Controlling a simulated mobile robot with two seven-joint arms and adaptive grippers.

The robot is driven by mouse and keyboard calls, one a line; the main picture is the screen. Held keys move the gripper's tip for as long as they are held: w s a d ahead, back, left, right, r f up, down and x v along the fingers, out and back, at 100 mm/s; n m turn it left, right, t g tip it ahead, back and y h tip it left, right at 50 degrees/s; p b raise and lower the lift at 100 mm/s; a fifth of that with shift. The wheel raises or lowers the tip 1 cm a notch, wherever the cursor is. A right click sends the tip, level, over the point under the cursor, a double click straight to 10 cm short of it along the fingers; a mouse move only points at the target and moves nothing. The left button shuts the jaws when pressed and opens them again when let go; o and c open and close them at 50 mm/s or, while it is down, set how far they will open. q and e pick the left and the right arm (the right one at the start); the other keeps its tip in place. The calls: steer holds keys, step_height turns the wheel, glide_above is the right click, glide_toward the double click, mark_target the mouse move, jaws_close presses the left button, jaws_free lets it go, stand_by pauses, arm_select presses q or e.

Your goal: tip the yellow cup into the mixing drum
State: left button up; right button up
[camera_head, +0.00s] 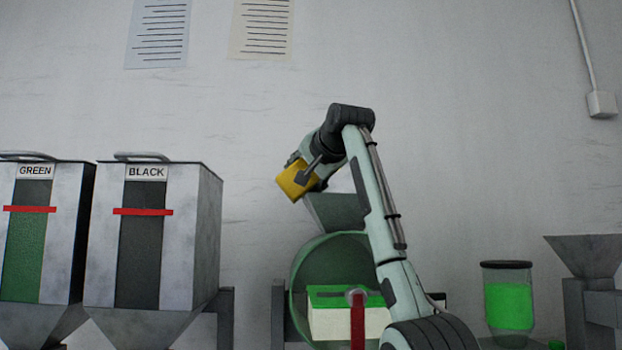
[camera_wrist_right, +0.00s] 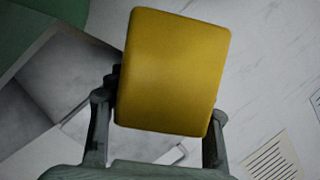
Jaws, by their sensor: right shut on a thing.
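The yellow cup (camera_head: 293,183) is held tilted in the air by my right gripper (camera_head: 310,172). It is above and to the left of a grey-green funnel (camera_head: 337,212), which stands over the green round mixing drum (camera_head: 312,258). In the right wrist view the yellow cup (camera_wrist_right: 172,72) fills the space between the fingers of my right gripper (camera_wrist_right: 156,128). Its mouth and contents are hidden. My right arm covers the right side of the drum. My left gripper is not in either view.
A white box with a green top (camera_head: 330,318) and a red lever (camera_head: 357,322) stand before the drum. The GREEN bin (camera_head: 62,240) and BLACK bin (camera_head: 195,235) are at left. A jar of green material (camera_head: 509,305) and a grey hopper (camera_head: 588,256) are at right.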

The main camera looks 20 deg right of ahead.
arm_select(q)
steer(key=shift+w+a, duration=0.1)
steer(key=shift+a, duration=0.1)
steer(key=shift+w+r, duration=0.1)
arm_select(e)
steer(key=shift+a+n, duration=0.15)
steer(key=shift+n, duration=0.15)
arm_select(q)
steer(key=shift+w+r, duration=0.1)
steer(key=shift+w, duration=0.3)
arm_select(e)
steer(key=n+h, duration=0.1)
steer(key=a+n+g, duration=0.1)
steer(key=shift+w+f+n+h, duration=0.15)
steer(key=shift+f+n+h, duration=0.1)
steer(key=shift+n+h, duration=0.15)
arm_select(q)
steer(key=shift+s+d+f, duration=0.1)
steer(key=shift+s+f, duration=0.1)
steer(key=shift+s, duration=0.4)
arm_select(e)
steer(key=a+n, duration=0.1)
steer(key=a+r+n+h, duration=0.1)
steer(key=a+n+h, duration=0.1)
steer(key=shift+w+r+n+g, duration=0.3)
steer(key=shift+w+g, duration=0.05)
steer(key=shift+g, duration=0.05)
